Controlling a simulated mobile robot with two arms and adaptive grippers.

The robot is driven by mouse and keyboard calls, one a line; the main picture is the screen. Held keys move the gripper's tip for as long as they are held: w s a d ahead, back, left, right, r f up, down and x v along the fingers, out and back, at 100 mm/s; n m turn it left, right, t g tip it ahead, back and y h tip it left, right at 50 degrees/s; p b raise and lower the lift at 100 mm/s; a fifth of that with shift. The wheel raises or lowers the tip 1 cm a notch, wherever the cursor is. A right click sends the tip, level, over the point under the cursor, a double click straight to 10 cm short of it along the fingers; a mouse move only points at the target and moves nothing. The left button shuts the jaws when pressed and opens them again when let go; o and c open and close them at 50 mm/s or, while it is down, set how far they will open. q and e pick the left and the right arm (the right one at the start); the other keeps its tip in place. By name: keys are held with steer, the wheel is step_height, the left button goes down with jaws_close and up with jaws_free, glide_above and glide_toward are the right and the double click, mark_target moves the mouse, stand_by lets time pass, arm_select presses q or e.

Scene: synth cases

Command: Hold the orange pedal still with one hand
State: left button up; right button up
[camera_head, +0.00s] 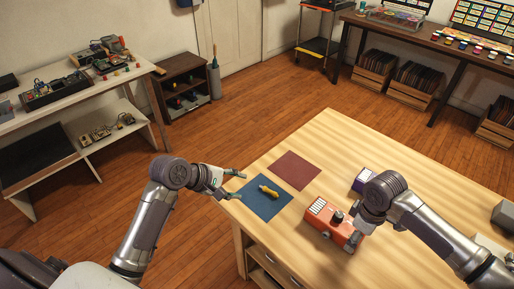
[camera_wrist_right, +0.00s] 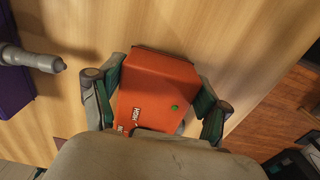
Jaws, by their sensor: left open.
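The orange pedal (camera_head: 318,219) sits on the wooden table, with a white striped panel and a dark knob on it. Its orange body (camera_wrist_right: 160,85) fills the middle of the right wrist view, with white lettering and a green dot. My right gripper (camera_wrist_right: 160,68) has one green-padded finger on each side of the pedal, and both pads appear to touch it. In the head view my right arm hides part of the pedal. My left gripper (camera_head: 241,185) is open and empty above the table's left edge, beside the blue mat, apart from the pedal.
A yellow-handled tool (camera_head: 268,191) lies on the blue mat (camera_head: 262,207). A red mat (camera_head: 296,170) lies behind it. A purple box (camera_head: 361,179) stands behind the pedal, close to my right arm. A grey object (camera_head: 504,217) is at the right. The table's far middle is clear.

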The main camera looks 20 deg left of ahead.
steer(key=o, duration=0.3)
step_height(320, 180, up, 12)
stand_by(0.6)
step_height(320, 180, up, 10)
steer(key=p, duration=1.2)
steer(key=shift+p, duration=0.3)
steer(key=shift+f, duration=0.1)
